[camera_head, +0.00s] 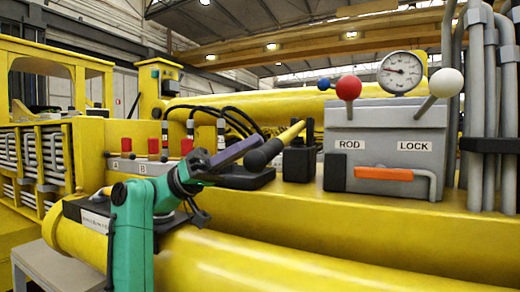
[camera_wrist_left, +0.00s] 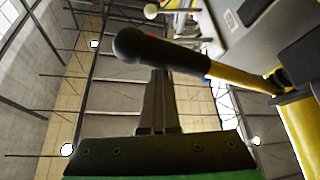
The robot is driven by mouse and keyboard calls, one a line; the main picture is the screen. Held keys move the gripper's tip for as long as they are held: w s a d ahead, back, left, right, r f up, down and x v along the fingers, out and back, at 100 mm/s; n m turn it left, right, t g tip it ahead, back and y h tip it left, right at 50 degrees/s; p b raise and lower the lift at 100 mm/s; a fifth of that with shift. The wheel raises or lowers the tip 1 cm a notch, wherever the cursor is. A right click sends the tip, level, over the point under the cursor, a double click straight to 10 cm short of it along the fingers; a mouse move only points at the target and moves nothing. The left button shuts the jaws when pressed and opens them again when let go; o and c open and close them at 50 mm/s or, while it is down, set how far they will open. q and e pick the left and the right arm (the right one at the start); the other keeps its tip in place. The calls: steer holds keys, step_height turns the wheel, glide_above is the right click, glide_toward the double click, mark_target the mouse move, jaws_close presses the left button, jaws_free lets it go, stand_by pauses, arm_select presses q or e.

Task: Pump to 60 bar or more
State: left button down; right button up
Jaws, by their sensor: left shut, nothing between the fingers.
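The pump lever (camera_head: 291,132) is a yellow bar with a black grip (camera_head: 262,153), slanting up to the right from the grip. In the left wrist view the black grip (camera_wrist_left: 160,51) crosses just beyond my fingertips. My left gripper (camera_head: 258,141) reaches in from the left on a green arm. Its fingers are together and empty, with their tips at the grip; I cannot tell whether they touch it. The fingers also show in the left wrist view (camera_wrist_left: 162,78). The pressure gauge (camera_head: 400,72) has a needle pointing left; its numbers are too small to read. My right gripper is out of view.
A grey box (camera_head: 385,137) labelled ROD and LOCK carries a red knob (camera_head: 348,87), a white knob (camera_head: 446,82) and an orange handle (camera_head: 384,174). Grey pipes (camera_head: 490,120) stand at the right. A yellow cylinder (camera_head: 280,262) runs below my arm. Black hoses (camera_head: 240,121) arch behind.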

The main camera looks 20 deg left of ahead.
arm_select(q)
steer(key=s+a+b, duration=0.1)
steer(key=a+b, duration=0.1)
steer(key=a, duration=1.1)
steer(key=shift+s+f+b, duration=0.3)
steer(key=shift+f+b, duration=0.1)
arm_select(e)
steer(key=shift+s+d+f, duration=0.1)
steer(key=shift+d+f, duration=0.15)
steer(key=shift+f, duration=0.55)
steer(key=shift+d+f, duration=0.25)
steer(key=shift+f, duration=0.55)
